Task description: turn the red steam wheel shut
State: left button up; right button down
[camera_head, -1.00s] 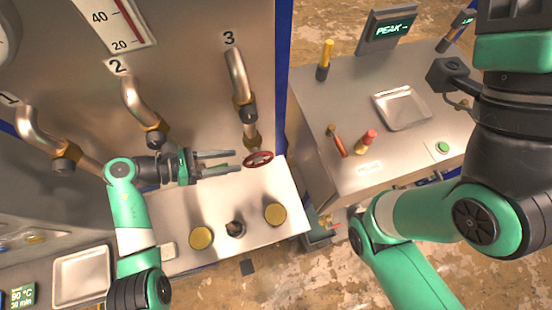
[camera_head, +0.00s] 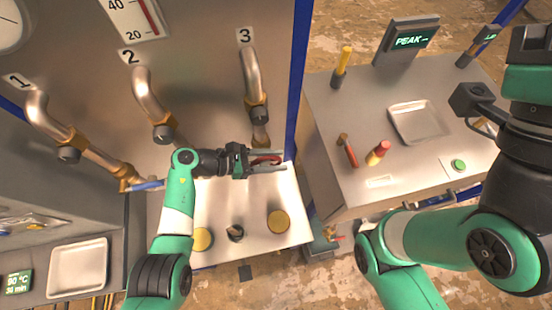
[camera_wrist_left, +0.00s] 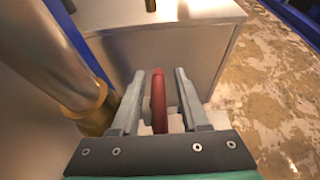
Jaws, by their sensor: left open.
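The red steam wheel (camera_head: 265,158) sits at the lower end of the copper pipe marked 3, above the pale steel bench top. My left gripper (camera_head: 284,161) reaches it from the left. Its two fingers are open and lie on either side of the wheel, partly hiding it. In the left wrist view the wheel shows edge-on as a red upright strip (camera_wrist_left: 159,98) between the spread fingers (camera_wrist_left: 158,88), with a visible gap on both sides.
Pipes 1 and 2 (camera_head: 150,98) run down the panel left of my gripper; a blue handle (camera_head: 146,185) is on pipe 1. Brass caps (camera_head: 278,221) stand on the bench top below. A steel cabinet (camera_head: 330,120) with tools and a tray (camera_head: 418,122) stands to the right.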

pick_arm(q)
jog(key=shift+d, duration=0.1)
grip_shut()
dwell(0.5)
jog(key=shift+d+f+y+p, duration=0.1)
jog(key=shift+y+p, duration=0.65)
jog(key=shift+y, duration=0.15)
jog(key=shift+f+y+p, duration=0.25)
jog(key=shift+y+p, duration=0.4)
jog(key=shift+y, duration=0.25)
jog(key=shift+f+y, duration=0.25)
jog(key=shift+y, duration=0.55)
jog(key=shift+f+g+y+p, duration=0.4)
jog(key=shift+g+y, duration=0.1)
jog(key=shift+y, duration=0.4)
